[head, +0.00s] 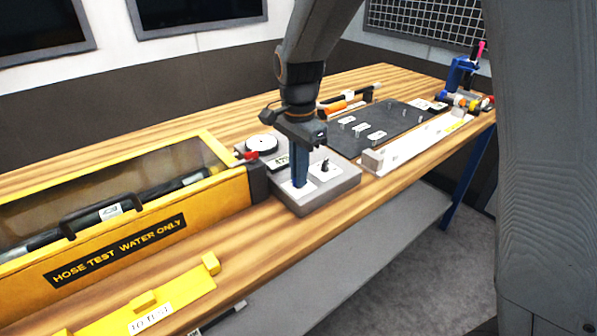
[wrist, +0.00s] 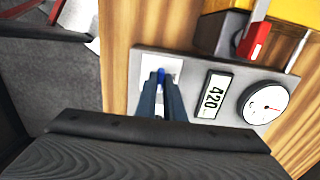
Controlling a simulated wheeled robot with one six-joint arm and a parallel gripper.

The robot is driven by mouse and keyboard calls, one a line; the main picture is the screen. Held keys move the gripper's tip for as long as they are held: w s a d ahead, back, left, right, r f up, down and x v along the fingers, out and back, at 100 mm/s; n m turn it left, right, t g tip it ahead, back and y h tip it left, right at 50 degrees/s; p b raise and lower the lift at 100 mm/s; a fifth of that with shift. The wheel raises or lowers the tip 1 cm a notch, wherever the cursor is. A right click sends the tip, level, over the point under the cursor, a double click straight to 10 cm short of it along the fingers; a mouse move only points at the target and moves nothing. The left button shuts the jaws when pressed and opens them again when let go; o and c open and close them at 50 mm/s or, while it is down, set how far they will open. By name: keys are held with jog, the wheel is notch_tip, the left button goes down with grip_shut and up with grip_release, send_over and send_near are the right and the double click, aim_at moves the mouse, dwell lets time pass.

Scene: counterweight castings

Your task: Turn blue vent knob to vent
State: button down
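The grey test panel (head: 318,196) stands on the bench and carries the blue vent knob (wrist: 161,75) on a white plate (wrist: 174,66). My gripper (head: 300,183) points straight down over this plate. In the wrist view my gripper (wrist: 161,84) has its two fingertips on either side of the blue knob, with a narrow gap that the knob fills. In the head view the fingers hide the knob. Its exact pointing direction and any label are too small or hidden to read.
A yellow hose-test box (head: 120,235) with a red-handled valve (wrist: 254,41) stands close by. A dark mat (head: 375,128) and a white rail (head: 415,145) lie to the right.

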jog(key=shift+n, duration=0.3)
jog(key=n+p, duration=0.2)
jog(key=n, duration=0.1)
jog(key=shift+n, duration=0.3)
jog(key=n+p, duration=0.1)
jog(key=n, duration=0.3)
jog(key=shift+n+p, duration=0.3)
jog(key=n+p, duration=0.1)
jog(key=n, duration=0.3)
jog(key=shift+n, duration=0.3)
jog(key=shift+n+p, duration=0.4)
jog(key=shift+n, duration=1.8)
jog(key=c, duration=1.9)
grip_release()
jog(key=shift+o, duration=0.2)
